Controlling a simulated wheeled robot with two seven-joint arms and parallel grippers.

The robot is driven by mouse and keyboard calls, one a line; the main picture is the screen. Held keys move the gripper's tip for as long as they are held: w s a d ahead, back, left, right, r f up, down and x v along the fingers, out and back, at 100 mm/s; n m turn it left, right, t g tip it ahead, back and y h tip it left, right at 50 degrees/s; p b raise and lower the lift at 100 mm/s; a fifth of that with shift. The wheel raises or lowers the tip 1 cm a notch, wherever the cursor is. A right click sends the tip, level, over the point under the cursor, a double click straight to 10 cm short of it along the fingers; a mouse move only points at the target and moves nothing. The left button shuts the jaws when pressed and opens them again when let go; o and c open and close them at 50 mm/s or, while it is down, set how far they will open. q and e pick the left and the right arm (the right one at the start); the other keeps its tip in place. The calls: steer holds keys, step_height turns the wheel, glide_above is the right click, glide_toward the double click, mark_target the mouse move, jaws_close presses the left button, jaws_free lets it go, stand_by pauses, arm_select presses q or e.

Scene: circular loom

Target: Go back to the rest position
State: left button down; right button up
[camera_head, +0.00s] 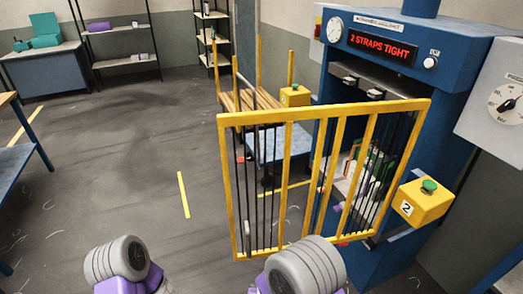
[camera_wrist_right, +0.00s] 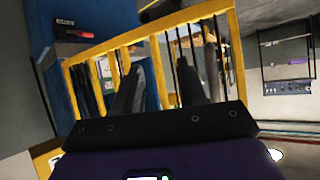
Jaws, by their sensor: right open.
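My right gripper (camera_wrist_right: 161,72) shows in the right wrist view with its two dark fingers spread apart and nothing between them. Beyond the fingers is a yellow gate frame (camera_wrist_right: 151,30) with dark bars; I cannot tell the exact distance. In the head view the same yellow gate (camera_head: 325,113) stands in front of the blue machine (camera_head: 395,85). Grey, ribbed links of my arms with purple parts show at the bottom edge. Neither gripper shows in the head view, and my left gripper is out of sight.
The machine's display (camera_head: 382,48) reads "2 STRAPS TIGHT". A yellow box with a green button (camera_head: 421,205) is at the gate's right. A slatted wooden bed (camera_head: 245,100) lies behind the gate. Open floor (camera_head: 125,150) spreads left; a bench (camera_head: 20,160) stands at the left edge.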

steer(key=s+d+f+g+y, duration=0.2)
steer(key=s+d+f+g, duration=0.3)
steer(key=f, duration=0.5)
steer(key=s+d+f+g+y, duration=0.1)
steer(key=s+f+g+y, duration=0.1)
steer(key=s, duration=0.4)
steer(key=s+d+f+g+y, duration=0.1)
steer(key=s+f+g+y, duration=0.1)
steer(key=s, duration=0.4)
steer(key=shift+d+f+g+p, duration=0.2)
steer(key=shift+d+g+p, duration=0.15)
steer(key=shift+g, duration=0.55)
